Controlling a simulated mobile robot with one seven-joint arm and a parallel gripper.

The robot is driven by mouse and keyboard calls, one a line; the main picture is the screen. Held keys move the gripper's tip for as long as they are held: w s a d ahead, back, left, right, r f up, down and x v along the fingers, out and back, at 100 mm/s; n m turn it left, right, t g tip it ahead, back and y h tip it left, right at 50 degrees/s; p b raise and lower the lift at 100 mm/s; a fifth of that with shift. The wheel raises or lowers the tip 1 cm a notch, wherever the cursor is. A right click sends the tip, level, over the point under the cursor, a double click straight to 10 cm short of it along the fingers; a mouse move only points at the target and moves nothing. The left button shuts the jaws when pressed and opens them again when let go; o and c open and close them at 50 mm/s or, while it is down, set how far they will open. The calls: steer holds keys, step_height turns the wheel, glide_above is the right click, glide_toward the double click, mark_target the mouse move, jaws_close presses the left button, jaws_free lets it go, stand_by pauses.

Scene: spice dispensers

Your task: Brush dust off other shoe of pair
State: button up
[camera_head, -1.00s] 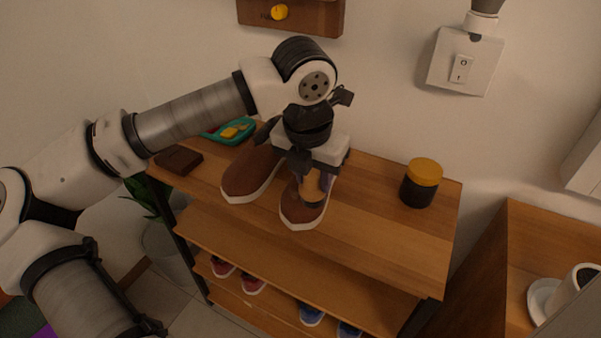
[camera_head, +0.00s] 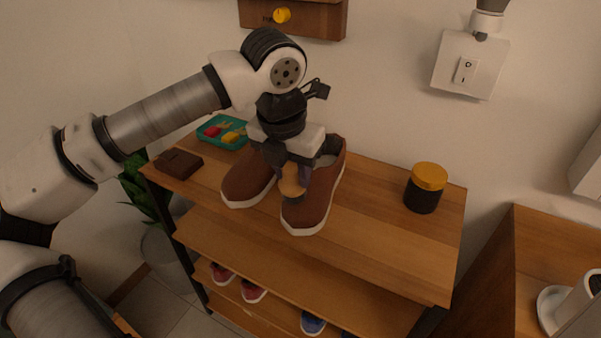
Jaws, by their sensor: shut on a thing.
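A pair of brown shoes with white soles stands on the top board of a wooden rack. The left shoe (camera_head: 247,181) is partly behind my gripper, and the right shoe (camera_head: 318,205) is largely in view. My gripper (camera_head: 291,177) points down between the two shoes, over the inner side of the right one. It is shut on a brush (camera_head: 291,187), of which a tan wooden part shows. The brush's lower end is at or just above the right shoe's inner side; I cannot tell whether it touches. No dust can be made out.
On the rack's top board (camera_head: 390,235) are a dark brown block (camera_head: 179,163), a teal tray (camera_head: 212,129) with coloured items, and a dark jar with a yellow lid (camera_head: 426,187). More shoes (camera_head: 253,290) sit on the lower shelf. The board's right front is clear.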

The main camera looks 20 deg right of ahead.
steer(key=shift+w+a, duration=0.65)
steer(key=shift+w, duration=0.1)
steer(key=shift+r, duration=0.1)
steer(key=shift+s+a+r+p, duration=0.15)
steer(key=shift+r+p, duration=0.3)
steer(key=shift+r, duration=0.5)
steer(key=shift+s+a+r+p, duration=0.1)
steer(key=shift+r+p, duration=0.4)
steer(key=shift+r, duration=0.45)
steer(key=shift+s+a+r+p, duration=0.15)
steer(key=shift+r+p, duration=0.3)
steer(key=shift+r, duration=0.5)
steer(key=shift+s+a+r+p, duration=0.15)
steer(key=shift+r+p, duration=0.3)
steer(key=shift+r, duration=0.3)
steer(key=shift+s+a+r+p, duration=0.1)
steer(key=shift+r+p, duration=0.3)
steer(key=shift+r, duration=0.35)
steer(key=shift+d, duration=0.1)
